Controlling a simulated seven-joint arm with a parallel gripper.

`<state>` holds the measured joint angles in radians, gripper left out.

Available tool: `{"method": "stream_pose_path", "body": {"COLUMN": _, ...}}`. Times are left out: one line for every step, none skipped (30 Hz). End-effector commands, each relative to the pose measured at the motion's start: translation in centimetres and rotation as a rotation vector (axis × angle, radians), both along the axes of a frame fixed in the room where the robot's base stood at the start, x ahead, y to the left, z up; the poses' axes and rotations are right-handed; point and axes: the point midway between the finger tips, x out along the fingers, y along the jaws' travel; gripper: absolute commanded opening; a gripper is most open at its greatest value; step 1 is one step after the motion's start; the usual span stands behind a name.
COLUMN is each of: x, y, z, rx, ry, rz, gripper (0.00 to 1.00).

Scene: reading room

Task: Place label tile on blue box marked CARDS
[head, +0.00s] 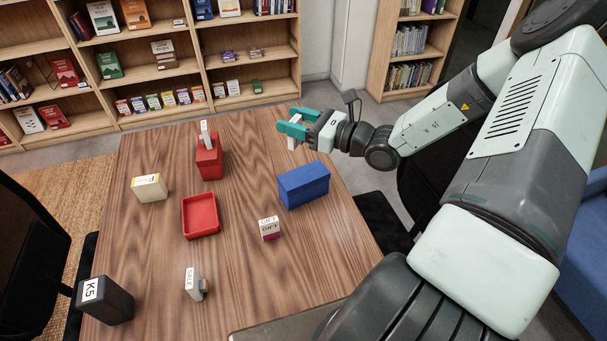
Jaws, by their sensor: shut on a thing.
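My gripper (289,128), with teal fingers, is shut on a small white tile (292,144). It holds the tile in the air above the table's far right part, behind the blue box as seen here. The fingers hide part of the tile, and no lettering on it is readable. The blue box (304,187) stands on the wooden table (250,275). Its top looks bare, and no CARDS marking shows on the sides in view. The tile and the box appear apart.
A red box (209,163) with a white upright piece on top stands left of the gripper. A red tray (201,231), a cream box (149,188), a GIFT box (270,230), a grey SALE piece (193,284) and a black K5 box (112,305) are spread around. Bookshelves stand behind.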

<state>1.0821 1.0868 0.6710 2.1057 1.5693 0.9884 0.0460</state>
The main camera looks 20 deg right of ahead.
Motion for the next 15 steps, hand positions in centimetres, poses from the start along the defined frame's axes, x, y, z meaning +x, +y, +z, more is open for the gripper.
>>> {"method": "stream_pose_path", "body": {"x": -0.2, "y": -0.7, "z": 0.1, "rx": 0.000, "ry": 0.000, "rz": -0.015, "gripper": 0.22}}
{"method": "stream_pose_path", "body": {"x": -0.3, "y": -1.0, "z": 0.0, "rx": 0.001, "ry": 0.001, "rz": -0.021, "gripper": 0.22}}
{"method": "stream_pose_path", "body": {"x": -0.4, "y": -1.2, "z": -0.3, "rx": 0.001, "ry": 0.001, "rz": -0.026, "gripper": 0.22}}
{"method": "stream_pose_path", "body": {"x": -0.5, "y": -1.3, "z": -0.7, "rx": 0.004, "ry": 0.002, "rz": -0.028, "gripper": 0.22}}
{"method": "stream_pose_path", "body": {"x": -0.5, "y": -1.4, "z": -1.2, "rx": 0.004, "ry": 0.003, "rz": -0.030, "gripper": 0.22}}
{"method": "stream_pose_path", "body": {"x": -0.5, "y": -1.3, "z": -2.0, "rx": 0.005, "ry": 0.004, "rz": -0.030, "gripper": 0.22}}
{"method": "stream_pose_path", "body": {"x": -0.5, "y": -1.3, "z": -2.6, "rx": 0.005, "ry": 0.004, "rz": -0.030, "gripper": 0.22}}
{"method": "stream_pose_path", "body": {"x": -0.5, "y": -1.3, "z": -3.2, "rx": 0.006, "ry": 0.003, "rz": -0.030, "gripper": 0.22}}
{"method": "stream_pose_path", "body": {"x": -0.5, "y": -1.4, "z": -3.9, "rx": 0.004, "ry": 0.002, "rz": -0.030, "gripper": 0.22}}
{"method": "stream_pose_path", "body": {"x": -0.5, "y": -1.3, "z": -4.3, "rx": 0.004, "ry": 0.002, "rz": -0.029, "gripper": 0.22}}
{"method": "stream_pose_path", "body": {"x": -0.5, "y": -1.3, "z": -4.7, "rx": 0.003, "ry": 0.003, "rz": -0.029, "gripper": 0.22}}
{"method": "stream_pose_path", "body": {"x": -0.5, "y": -1.3, "z": -5.1, "rx": 0.002, "ry": 0.002, "rz": -0.030, "gripper": 0.22}}
{"method": "stream_pose_path", "body": {"x": -0.5, "y": -1.4, "z": -5.4, "rx": 0.002, "ry": 0.002, "rz": -0.030, "gripper": 0.22}}
{"method": "stream_pose_path", "body": {"x": -0.5, "y": -1.4, "z": -5.6, "rx": 0.001, "ry": 0.001, "rz": -0.029, "gripper": 0.22}}
{"method": "stream_pose_path", "body": {"x": -0.5, "y": -1.3, "z": -6.0, "rx": 0.001, "ry": 0.001, "rz": -0.029, "gripper": 0.22}}
